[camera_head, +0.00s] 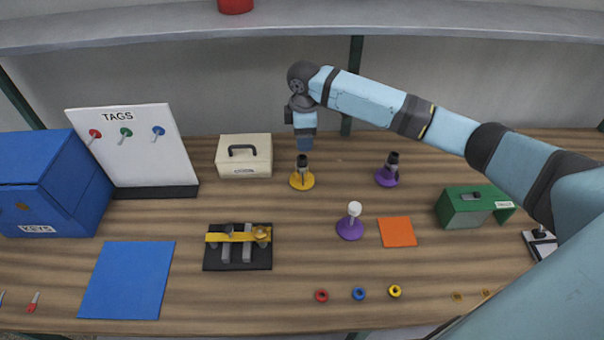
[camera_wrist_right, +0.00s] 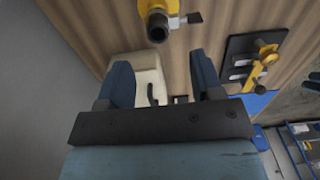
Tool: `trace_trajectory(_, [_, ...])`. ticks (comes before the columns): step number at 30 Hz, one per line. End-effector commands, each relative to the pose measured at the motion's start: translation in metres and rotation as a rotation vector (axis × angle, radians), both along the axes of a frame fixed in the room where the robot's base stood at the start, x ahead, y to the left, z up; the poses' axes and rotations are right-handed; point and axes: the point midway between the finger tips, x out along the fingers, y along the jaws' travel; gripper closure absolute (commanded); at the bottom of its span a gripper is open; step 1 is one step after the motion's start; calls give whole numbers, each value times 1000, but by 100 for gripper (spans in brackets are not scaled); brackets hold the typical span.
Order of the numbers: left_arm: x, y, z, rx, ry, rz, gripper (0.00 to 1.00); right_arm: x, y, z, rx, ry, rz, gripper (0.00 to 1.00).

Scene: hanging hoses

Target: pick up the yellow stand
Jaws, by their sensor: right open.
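The yellow stand (camera_head: 302,180) is upright on the wooden table, with a round yellow base and a dark top. In the right wrist view the yellow stand (camera_wrist_right: 158,18) is at the top edge, beyond the fingertips and partly cut off. My right gripper (camera_head: 305,144) hangs just above and behind the stand in the head view, its blue fingers pointing down. In the right wrist view my right gripper (camera_wrist_right: 160,75) has its two blue fingers spread with nothing between them. My left gripper is not in view.
A cream box with a handle (camera_head: 244,157) is left of the stand. Purple stands (camera_head: 387,177) are to its right. A black fixture with a yellow bar (camera_head: 237,255) is in front. A green box (camera_head: 470,208) is at right. A grey shelf (camera_head: 300,25) runs above.

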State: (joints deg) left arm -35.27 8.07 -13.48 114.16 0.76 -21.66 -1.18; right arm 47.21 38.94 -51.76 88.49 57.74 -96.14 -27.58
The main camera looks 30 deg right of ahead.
Motion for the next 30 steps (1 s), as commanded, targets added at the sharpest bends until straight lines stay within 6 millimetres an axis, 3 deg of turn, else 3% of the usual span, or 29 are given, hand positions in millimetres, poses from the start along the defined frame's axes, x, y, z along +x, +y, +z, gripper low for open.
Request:
trace_trajectory(18, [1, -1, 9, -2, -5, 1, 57, 5, 3, -73, 0, -1, -1, 40])
trace_trajectory(27, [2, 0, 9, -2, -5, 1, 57, 5, 3, -80, 0, -2, 0, 40])
trace_trajectory(28, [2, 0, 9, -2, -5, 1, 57, 5, 3, -80, 0, -2, 0, 42])
trace_trajectory(30, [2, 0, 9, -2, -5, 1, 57, 5, 3, -79, 0, -2, 0, 58])
